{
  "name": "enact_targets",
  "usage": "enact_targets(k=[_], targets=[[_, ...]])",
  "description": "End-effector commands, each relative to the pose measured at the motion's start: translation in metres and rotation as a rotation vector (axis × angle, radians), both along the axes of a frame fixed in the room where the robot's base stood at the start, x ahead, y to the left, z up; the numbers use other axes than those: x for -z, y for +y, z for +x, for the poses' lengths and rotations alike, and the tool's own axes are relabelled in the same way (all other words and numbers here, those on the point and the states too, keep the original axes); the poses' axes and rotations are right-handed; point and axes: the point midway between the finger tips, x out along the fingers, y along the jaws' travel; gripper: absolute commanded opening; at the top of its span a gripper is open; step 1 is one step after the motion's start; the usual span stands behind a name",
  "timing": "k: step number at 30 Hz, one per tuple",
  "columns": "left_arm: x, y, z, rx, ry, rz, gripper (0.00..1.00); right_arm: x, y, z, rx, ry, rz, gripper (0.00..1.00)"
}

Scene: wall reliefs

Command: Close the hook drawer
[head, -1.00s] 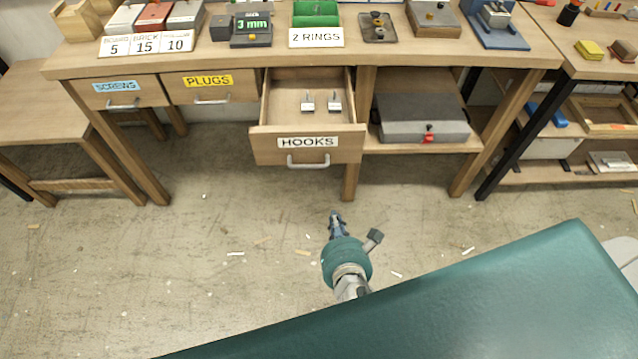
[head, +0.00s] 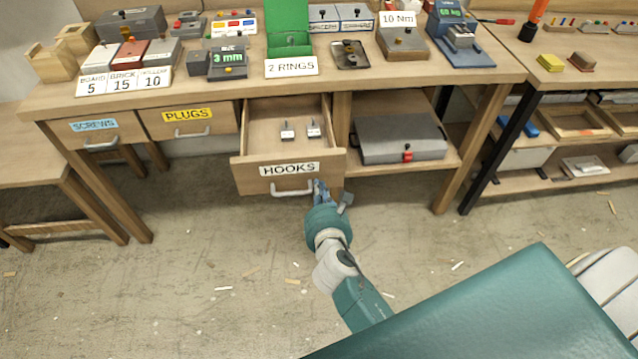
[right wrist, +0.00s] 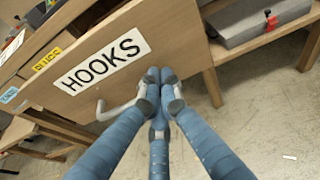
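The hook drawer (head: 240,175) stands pulled out under the bench, its front labelled HOOKS. Two small metal hooks (head: 287,132) lie inside it. Its pale bar handle (head: 290,192) is on the front below the label; it also shows in the right wrist view (right wrist: 112,108). My right gripper (head: 319,186) is at the right end of the handle, close to the drawer front. In the right wrist view its blue fingers (right wrist: 160,78) come together at the tips, with no object seen between them. They hide the handle's right end; I cannot tell whether they touch it. My left gripper is out of view.
The screws drawer (head: 95,129) and plugs drawer (head: 190,122) are shut to the left. A grey case (head: 400,140) with a red latch lies on the shelf at right. A bench leg stands right of the drawer. The floor in front is clear except for scraps.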

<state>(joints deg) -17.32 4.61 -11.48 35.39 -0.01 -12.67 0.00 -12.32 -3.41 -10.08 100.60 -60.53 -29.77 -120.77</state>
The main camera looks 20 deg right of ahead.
Motion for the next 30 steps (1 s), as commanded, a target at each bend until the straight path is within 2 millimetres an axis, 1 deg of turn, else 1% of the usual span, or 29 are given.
enact_targets(k=[1, 5, 17, 20, 23, 26, 29, 30], targets=[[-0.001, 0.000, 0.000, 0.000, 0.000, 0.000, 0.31, -0.001, -0.002, 0.005, 0.001, 0.000, 0.000, 0.00], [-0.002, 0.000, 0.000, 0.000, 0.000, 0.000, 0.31, 0.000, -0.004, 0.012, 0.001, 0.001, 0.000, 0.00], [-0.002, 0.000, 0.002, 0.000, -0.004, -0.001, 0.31, 0.000, -0.004, 0.014, 0.001, 0.001, 0.000, 0.00], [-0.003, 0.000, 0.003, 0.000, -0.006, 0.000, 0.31, 0.000, -0.005, 0.017, 0.000, 0.001, 0.000, 0.00], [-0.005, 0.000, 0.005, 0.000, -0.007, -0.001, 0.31, -0.001, -0.007, 0.026, 0.000, -0.001, -0.001, 0.00], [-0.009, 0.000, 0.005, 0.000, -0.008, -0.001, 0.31, -0.002, -0.012, 0.040, -0.001, -0.001, -0.002, 0.00], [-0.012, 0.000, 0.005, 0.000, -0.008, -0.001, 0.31, -0.004, -0.018, 0.060, -0.001, -0.003, -0.004, 0.00], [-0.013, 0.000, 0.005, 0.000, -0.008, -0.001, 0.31, -0.004, -0.021, 0.070, -0.001, -0.004, -0.005, 0.00]])
